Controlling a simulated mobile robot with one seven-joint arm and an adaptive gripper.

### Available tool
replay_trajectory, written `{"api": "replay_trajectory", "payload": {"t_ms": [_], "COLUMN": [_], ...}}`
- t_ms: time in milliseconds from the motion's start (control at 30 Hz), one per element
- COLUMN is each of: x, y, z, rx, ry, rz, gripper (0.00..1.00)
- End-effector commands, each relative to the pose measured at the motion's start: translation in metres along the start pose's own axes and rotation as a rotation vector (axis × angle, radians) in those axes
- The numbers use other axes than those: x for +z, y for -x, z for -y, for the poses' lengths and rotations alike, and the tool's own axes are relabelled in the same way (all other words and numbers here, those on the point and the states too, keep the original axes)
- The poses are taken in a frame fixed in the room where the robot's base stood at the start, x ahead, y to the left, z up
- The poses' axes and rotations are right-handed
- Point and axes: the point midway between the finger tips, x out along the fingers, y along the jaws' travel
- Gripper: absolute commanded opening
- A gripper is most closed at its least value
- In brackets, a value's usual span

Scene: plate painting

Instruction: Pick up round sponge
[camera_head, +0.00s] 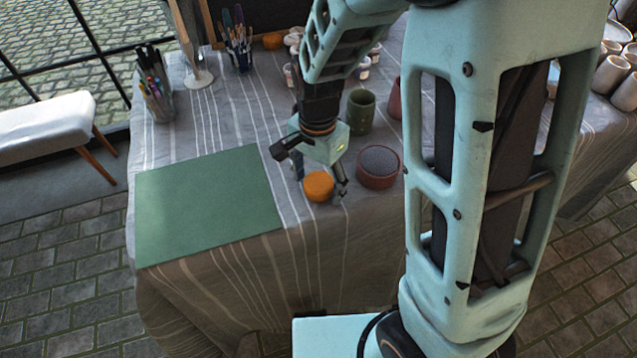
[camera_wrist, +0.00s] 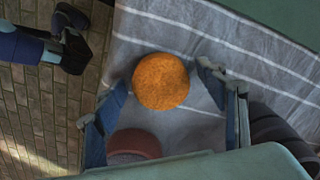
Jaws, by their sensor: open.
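The round sponge (camera_head: 318,185) is orange and lies near the front edge of the cloth-covered table. In the wrist view the sponge (camera_wrist: 160,81) shows whole, between and just beyond the spread fingers. My gripper (camera_head: 322,180) is just above and behind the sponge, pointing down, with its fingers apart. In the wrist view my gripper (camera_wrist: 160,88) is open and nothing is held in it. I cannot tell whether a fingertip touches the sponge.
A reddish round bowl (camera_head: 378,166) stands close to the right of the sponge. A green mat (camera_head: 207,203) lies to the left. A green cup (camera_head: 361,112) stands behind. Brush holders (camera_head: 158,101) stand at the back left. The table's front edge is close to the sponge.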

Motion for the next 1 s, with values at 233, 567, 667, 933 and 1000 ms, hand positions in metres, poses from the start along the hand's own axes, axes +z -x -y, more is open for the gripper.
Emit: {"api": "replay_trajectory", "payload": {"t_ms": [233,567,667,933,1000], "x": [0.000,0.000,0.000,0.000,0.000], "y": [0.000,0.001,0.002,0.020,0.029], "z": [0.000,0.000,0.000,0.001,0.001], "rx": [0.000,0.000,-0.001,-0.001,-0.001], "ry": [0.000,0.000,0.000,0.000,0.000], "rz": [0.000,0.000,0.000,0.000,0.000], "gripper": [0.42,0.30,0.30,0.30,0.30]}}
